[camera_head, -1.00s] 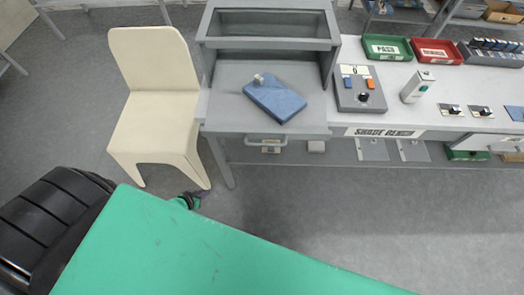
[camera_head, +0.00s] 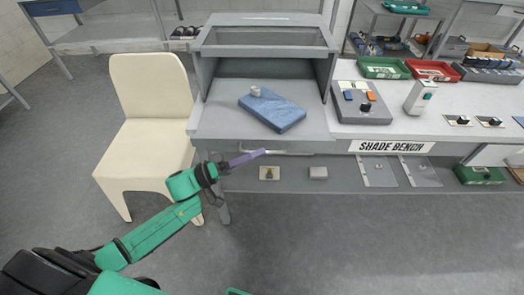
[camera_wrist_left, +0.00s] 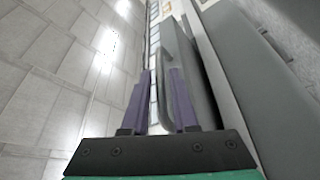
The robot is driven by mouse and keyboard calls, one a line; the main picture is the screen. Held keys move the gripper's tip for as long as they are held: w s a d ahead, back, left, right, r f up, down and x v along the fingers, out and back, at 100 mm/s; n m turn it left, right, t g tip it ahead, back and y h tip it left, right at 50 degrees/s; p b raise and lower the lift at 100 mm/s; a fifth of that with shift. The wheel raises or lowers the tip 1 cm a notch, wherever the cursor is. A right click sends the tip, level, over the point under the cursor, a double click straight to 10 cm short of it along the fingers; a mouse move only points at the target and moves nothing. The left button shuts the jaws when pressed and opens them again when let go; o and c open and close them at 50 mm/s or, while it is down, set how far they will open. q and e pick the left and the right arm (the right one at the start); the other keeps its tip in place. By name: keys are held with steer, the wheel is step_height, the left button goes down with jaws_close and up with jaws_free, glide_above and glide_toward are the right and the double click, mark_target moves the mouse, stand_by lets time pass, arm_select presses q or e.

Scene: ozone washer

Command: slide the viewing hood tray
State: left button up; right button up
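The grey viewing hood (camera_head: 263,36) stands on the bench with its front open. Its grey tray (camera_head: 215,122) lies under the hood and has a bar handle (camera_head: 290,152) on its front edge. A blue block (camera_head: 272,112) with a small light knob rests on the tray. My left gripper (camera_head: 262,153) is at the handle's left part. In the left wrist view its two purple fingers (camera_wrist_left: 163,85) are apart, with the curved handle (camera_wrist_left: 168,55) showing between them. I cannot tell whether they touch it. My right gripper is out of view.
A cream chair (camera_head: 148,120) stands left of the bench, close to my left arm. A control box (camera_head: 361,103), a green bin (camera_head: 384,68) and a red bin (camera_head: 432,70) are on the bench to the right. The floor in front is clear.

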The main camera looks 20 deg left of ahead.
arm_select(q)
steer(key=shift+x, duration=1.05)
steer(key=shift+c, duration=0.4)
jaws_close()
steer(key=shift+f, duration=0.1)
